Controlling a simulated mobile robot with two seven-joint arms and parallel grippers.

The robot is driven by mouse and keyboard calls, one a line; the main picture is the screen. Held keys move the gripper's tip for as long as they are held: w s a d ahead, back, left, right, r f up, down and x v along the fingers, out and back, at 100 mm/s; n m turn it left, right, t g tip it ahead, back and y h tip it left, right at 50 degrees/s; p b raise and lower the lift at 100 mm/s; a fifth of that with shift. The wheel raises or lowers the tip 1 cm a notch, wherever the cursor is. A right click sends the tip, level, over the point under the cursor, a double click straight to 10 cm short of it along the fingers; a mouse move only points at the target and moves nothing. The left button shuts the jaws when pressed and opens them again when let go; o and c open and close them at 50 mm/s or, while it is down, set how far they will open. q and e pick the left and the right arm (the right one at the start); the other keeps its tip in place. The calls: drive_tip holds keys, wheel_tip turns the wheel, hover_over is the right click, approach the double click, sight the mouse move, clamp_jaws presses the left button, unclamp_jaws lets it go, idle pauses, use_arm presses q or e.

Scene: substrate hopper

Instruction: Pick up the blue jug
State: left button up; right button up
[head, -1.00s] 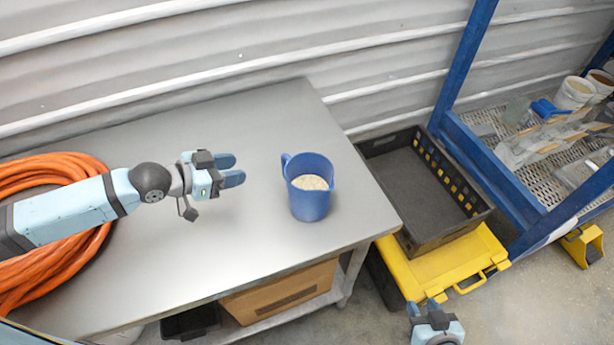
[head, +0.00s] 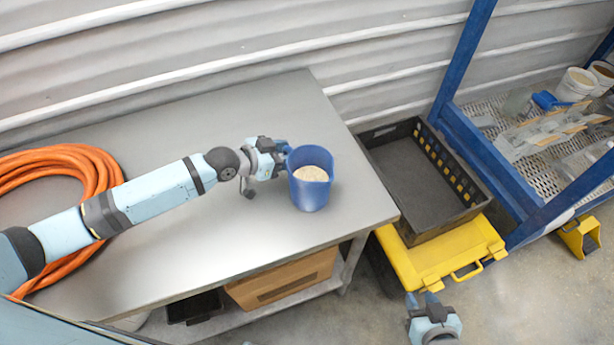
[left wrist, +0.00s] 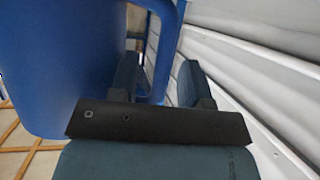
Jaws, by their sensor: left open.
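The blue jug (head: 310,190) stands upright on the grey metal table (head: 200,270) and holds pale granular material. My left gripper (head: 284,152) is at the jug's left side, by its handle, and partly hides it in the head view. In the left wrist view the jug's blue wall (left wrist: 60,70) fills the left, and the handle (left wrist: 166,50) runs between the two spread fingers (left wrist: 158,85). The fingers are open around the handle. My right gripper (head: 422,300) is low at the bottom, away from the table; its opening is unclear.
An orange hose (head: 105,165) is coiled on the table's left. A black crate (head: 400,185) sits on a yellow case (head: 425,265) to the right. A blue-framed rack (head: 490,165) holds white buckets (head: 577,84). The table's front is clear.

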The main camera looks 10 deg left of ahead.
use_arm(q)
drive_tip(key=shift+c, duration=0.3)
clamp_jaws()
drive_tip(key=shift+w+r, duration=0.1)
drive_tip(key=shift+r, duration=0.25)
wheel_tip(320, 180, up, 19)
drive_tip(key=b, duration=0.1)
drive_tip(key=shift+r, duration=0.2)
drive_tip(key=shift+d+f, duration=0.1)
